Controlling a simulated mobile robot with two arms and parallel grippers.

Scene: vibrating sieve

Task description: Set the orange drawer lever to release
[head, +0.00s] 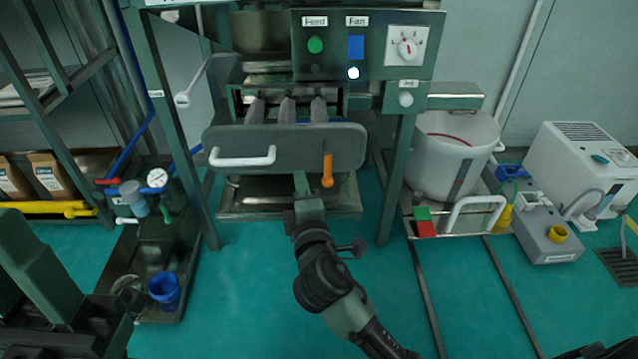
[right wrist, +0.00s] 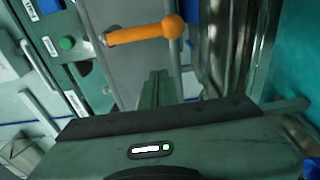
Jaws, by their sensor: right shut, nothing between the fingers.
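The orange drawer lever (head: 327,171) hangs straight down on the right part of the grey-green drawer front (head: 300,145), its rounded knob at the bottom. In the right wrist view the lever (right wrist: 140,35) lies across the top, knob to the right. My right gripper (head: 302,184) is shut and empty at the drawer front's lower edge, just left of the knob. In the wrist view its fingertips (right wrist: 157,78) show beside the lever with a visible gap. A dark green and black part of my left arm shows at the lower left; its fingers cannot be made out.
A white handle (head: 243,158) sticks out on the left of the drawer front. A tray (head: 235,205) lies below the drawer. Feed and Fan controls (head: 367,46) are above. A white bucket (head: 452,150) stands to the right. Teal floor in front is clear.

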